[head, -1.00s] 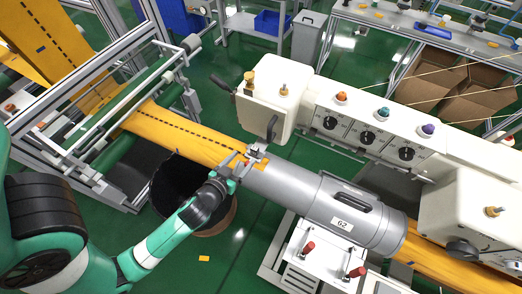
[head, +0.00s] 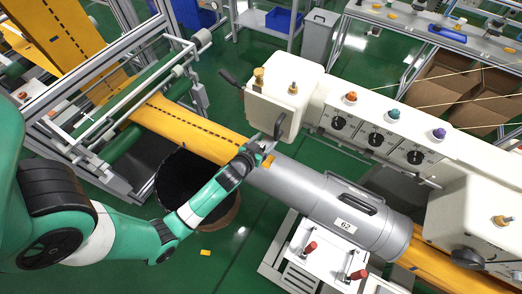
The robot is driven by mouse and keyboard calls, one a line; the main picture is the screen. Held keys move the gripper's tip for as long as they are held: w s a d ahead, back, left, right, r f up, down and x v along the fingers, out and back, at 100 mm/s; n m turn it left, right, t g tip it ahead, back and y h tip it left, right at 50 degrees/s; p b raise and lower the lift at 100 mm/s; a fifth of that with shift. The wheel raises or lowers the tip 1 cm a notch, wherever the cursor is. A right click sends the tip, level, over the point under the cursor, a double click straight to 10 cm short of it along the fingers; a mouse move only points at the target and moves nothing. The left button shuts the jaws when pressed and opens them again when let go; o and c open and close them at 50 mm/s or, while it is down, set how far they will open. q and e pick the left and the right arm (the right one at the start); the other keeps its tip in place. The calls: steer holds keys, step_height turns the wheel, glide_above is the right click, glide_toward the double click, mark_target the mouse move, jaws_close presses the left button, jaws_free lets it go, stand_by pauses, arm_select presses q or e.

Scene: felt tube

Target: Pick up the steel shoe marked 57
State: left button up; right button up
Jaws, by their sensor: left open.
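A grey steel shoe (head: 310,190) lies as a long cylinder on the machine, with a dark handle on top. Its white label (head: 345,226) reads 62; I see no shoe marked 57. A yellow felt band (head: 190,130) with a dashed dark line runs into the shoe's left end, and yellow felt comes out at its right end. My left gripper (head: 265,151) is open at the shoe's left end, over the felt. My wrist hides most of the jaws, and I cannot tell if they touch anything. My right gripper is not in view.
A white machine housing with several knobs (head: 375,139) stands behind the shoe. A white plate with red-tipped levers (head: 310,247) is in front. A black round bin (head: 185,180) stands under the felt.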

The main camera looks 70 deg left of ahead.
arm_select(q)
jaws_close()
steer(key=shift+r, duration=0.15)
stand_by(0.4)
steer(key=shift+r, duration=0.25)
step_height(320, 180, up, 2)
steer(key=shift+r+p, duration=0.2)
steer(key=shift+p, duration=0.35)
steer(key=s+d+r+p, duration=0.4)
steer(key=s+d+r, duration=0.5)
steer(key=d+r, duration=0.1)
steer(key=shift+s+d, duration=0.2)
steer(key=shift+d, duration=0.1)
